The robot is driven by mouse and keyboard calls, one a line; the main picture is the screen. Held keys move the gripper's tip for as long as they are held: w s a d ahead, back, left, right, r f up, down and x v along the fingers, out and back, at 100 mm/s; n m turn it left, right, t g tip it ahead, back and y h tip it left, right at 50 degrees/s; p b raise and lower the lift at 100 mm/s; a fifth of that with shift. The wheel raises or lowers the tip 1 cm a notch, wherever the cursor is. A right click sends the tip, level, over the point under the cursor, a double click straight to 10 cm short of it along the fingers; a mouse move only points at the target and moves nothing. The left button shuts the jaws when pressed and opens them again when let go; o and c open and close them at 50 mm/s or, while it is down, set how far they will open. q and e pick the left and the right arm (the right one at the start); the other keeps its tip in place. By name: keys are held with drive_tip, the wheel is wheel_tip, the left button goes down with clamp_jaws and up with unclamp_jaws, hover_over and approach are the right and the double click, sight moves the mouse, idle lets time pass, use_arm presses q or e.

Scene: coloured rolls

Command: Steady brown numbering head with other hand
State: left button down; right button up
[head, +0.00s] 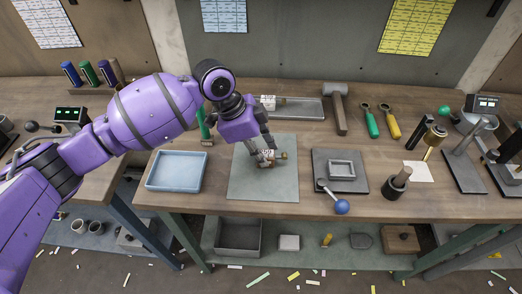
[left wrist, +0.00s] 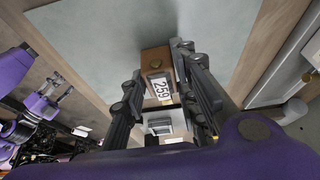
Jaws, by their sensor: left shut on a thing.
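The brown numbering head (left wrist: 155,58) is a small brown block with a white number label in the left wrist view. My left gripper (left wrist: 161,76) is shut on it, with one finger on each side. In the head view, my left gripper (head: 268,155) points down over the grey-green mat (head: 262,185), and the numbering head (head: 266,164) is mostly hidden by the fingers. A small brass knob shows beside them. I cannot tell whether the head touches the mat.
A blue tray (head: 177,171) lies left of the mat. Right of it are a dark plate fixture (head: 341,185) with a blue-knobbed lever and a dark round holder (head: 397,185). A mallet (head: 338,105) and two handled tools lie behind. The mat's front part is clear.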

drive_tip(key=shift+w+a+r, duration=0.1)
drive_tip(key=shift+a, duration=0.15)
idle(0.4)
drive_tip(key=shift+d, duration=0.25)
clamp_jaws()
drive_tip(key=shift+a, duration=0.2)
idle(0.8)
